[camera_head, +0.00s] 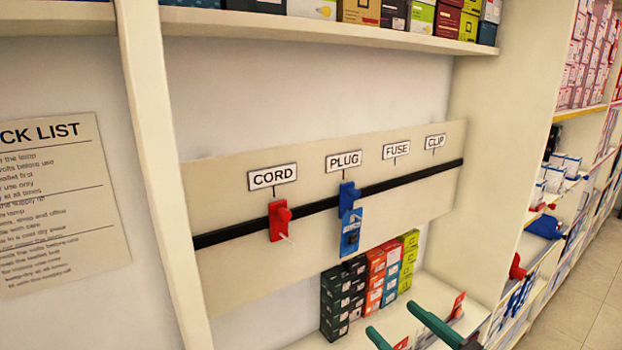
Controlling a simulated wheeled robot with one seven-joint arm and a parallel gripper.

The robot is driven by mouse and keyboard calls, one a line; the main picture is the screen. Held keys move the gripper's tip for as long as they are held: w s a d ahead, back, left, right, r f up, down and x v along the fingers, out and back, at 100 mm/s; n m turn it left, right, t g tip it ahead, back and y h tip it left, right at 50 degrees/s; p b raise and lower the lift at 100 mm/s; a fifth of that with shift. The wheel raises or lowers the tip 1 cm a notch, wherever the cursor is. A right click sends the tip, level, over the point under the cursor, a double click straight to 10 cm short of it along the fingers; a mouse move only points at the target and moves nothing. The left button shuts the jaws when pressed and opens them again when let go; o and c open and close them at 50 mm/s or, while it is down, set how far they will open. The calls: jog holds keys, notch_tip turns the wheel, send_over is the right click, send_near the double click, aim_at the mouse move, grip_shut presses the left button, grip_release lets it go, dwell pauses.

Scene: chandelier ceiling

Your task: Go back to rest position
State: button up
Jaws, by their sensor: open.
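My gripper (392,318) shows at the bottom edge, right of centre, as two green fingers set apart with nothing held between them. It is in front of the lower shelf (305,343), and the rest of it is out of frame. A black rail (325,204) crosses the back panel under the labels CORD, PLUG, FUSE and CLIP. A red holder (279,221) hangs on the rail below CORD. A blue holder (348,198) hangs below PLUG, with a blue packet (350,232) beneath it. No holder shows under FUSE or CLIP.
Stacked small boxes (375,276) stand on the lower shelf behind my gripper. A small red packet (458,304) is close to its right. An upper shelf (320,34) holds boxes. A check list (58,205) is at left. Open floor (585,285) shows at right beside more shelving.

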jog(key=a+f+n+h, duration=0.25)
jog(key=f+h, duration=0.25)
jog(key=f, duration=1.1)
jog(key=s+a+f+n+h, duration=0.2)
jog(key=s+a+f+n, duration=0.15)
jog(key=f, duration=0.35)
jog(key=s+a+f+n+h, duration=0.1)
jog(key=s+a+f+n, duration=0.1)
jog(key=s+f, duration=0.35)
jog(key=s+a+f+n, duration=0.1)
jog(key=s+a+n, duration=0.3)
jog(key=s+n, duration=0.6)
jog(key=s+a+f+n, duration=0.1)
jog(key=s+a+n, duration=0.3)
jog(key=s+n, duration=0.7)
jog(key=v, duration=0.3)
jog(key=shift+s+a+f, duration=0.2)
jog(key=shift+s+f, duration=0.05)
jog(key=shift+s, duration=0.1)
